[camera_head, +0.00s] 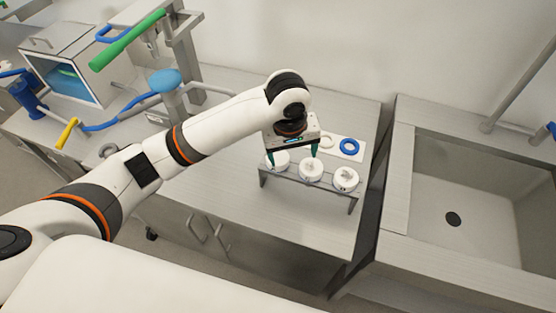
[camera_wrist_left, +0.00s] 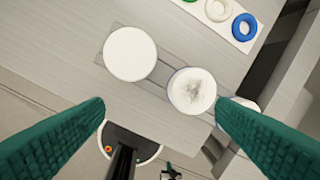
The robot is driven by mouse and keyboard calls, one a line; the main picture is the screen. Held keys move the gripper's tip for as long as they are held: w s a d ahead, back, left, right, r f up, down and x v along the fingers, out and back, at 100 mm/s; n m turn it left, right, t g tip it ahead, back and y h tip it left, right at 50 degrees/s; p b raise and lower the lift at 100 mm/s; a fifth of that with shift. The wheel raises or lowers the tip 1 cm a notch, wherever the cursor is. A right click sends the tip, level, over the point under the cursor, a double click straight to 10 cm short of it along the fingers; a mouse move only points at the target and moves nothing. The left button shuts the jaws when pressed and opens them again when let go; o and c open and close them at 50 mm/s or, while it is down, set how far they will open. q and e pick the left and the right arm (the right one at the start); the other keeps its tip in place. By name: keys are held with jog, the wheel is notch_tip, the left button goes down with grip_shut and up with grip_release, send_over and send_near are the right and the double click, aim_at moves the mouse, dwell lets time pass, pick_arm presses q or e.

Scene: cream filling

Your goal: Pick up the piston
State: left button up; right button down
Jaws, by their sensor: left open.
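My left gripper (camera_head: 292,156) is over the back left of a small metal rack (camera_head: 305,188) on the bench. Its teal fingers are apart with nothing between them; they also show in the left wrist view (camera_wrist_left: 160,122). The rack holds three white round pieces: a left one (camera_head: 277,163), a middle one (camera_head: 311,174) and a right one (camera_head: 346,182). In the wrist view the left piece (camera_wrist_left: 130,54) has a smooth top, and the middle one (camera_wrist_left: 192,90) has a grey speckled top. The right one is mostly hidden by a finger. I cannot tell which piece is the piston.
A white plate with rings lies behind the rack, including a blue ring (camera_head: 349,146). A sink (camera_head: 470,210) is to the right past a gap. A blue and green apparatus (camera_head: 165,80) and a box with a window (camera_head: 70,75) stand at the left. The bench front is clear.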

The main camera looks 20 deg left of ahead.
pick_arm(q)
jog(key=w+a+r+n+y, duration=0.2)
jog(key=a+r+n, duration=0.1)
jog(key=a+r, duration=0.15)
jog(key=p, duration=0.2)
send_over(278, 157)
jog(key=f, duration=0.5)
jog(key=shift+s+d+f, duration=0.1)
jog(key=shift+s+f, duration=0.15)
jog(key=shift+f, duration=0.05)
notch_tip(278, 157, down, 5)
jog(key=shift+w+r+p, duration=0.1)
jog(key=shift+w+p, duration=0.05)
jog(key=shift+p, duration=0.55)
jog(key=shift+f, duration=0.35)
jog(key=shift+r, duration=0.1)
jog(key=c, duration=1.2)
